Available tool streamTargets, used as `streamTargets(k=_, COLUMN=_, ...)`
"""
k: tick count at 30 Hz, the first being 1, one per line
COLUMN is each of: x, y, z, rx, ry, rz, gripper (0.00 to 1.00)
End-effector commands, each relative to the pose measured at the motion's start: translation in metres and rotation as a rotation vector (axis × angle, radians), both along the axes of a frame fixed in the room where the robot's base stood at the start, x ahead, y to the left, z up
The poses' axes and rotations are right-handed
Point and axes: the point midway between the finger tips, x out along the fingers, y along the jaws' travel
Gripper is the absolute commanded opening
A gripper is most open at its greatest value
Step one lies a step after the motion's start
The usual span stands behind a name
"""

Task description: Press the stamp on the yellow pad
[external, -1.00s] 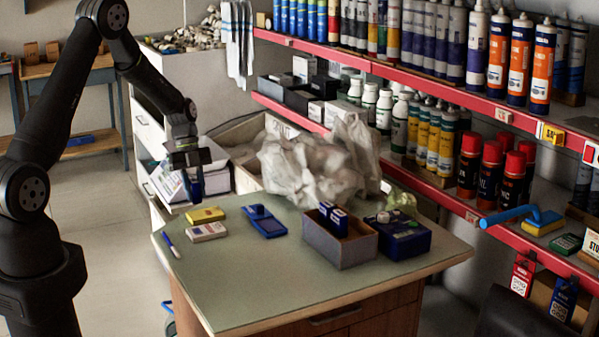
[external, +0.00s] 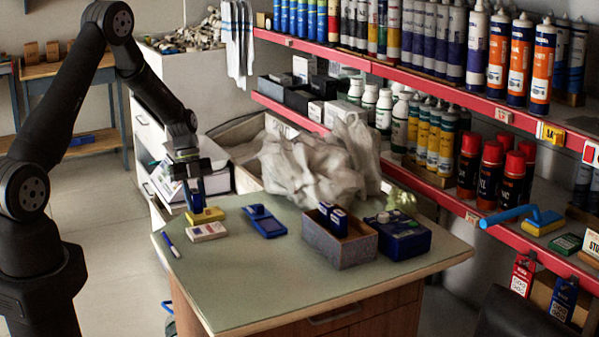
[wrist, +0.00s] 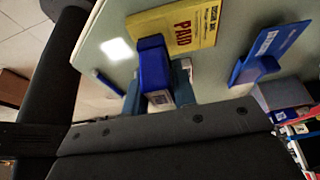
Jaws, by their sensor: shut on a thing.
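My gripper (external: 191,188) is shut on a blue stamp (external: 196,203), held upright at the far left part of the table. The stamp's lower end is at the yellow pad (external: 207,215); I cannot tell whether it touches or hovers just above. In the wrist view, the blue stamp (wrist: 153,62) sits between the fingers of my gripper (wrist: 158,88) and overlaps the near edge of the yellow pad (wrist: 200,24). The pad bears the red word PAID and small print. The stamp's underside is hidden.
Beside the yellow pad lie a white pad (external: 207,232) and a blue pen (external: 171,245). An open blue ink pad (external: 264,222), a grey box (external: 337,249) with blue stamps and a blue box (external: 404,240) stand rightward. A crumpled bag (external: 315,165) is behind. The table's front is clear.

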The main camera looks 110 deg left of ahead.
Motion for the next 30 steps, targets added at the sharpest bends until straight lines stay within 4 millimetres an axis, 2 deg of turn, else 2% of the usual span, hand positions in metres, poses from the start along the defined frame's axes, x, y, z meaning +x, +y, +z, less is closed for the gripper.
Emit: streamTargets(k=30, x=0.0001, y=0.0002, z=-0.0098, rx=0.000, ry=0.000, rz=0.000, gripper=0.02)
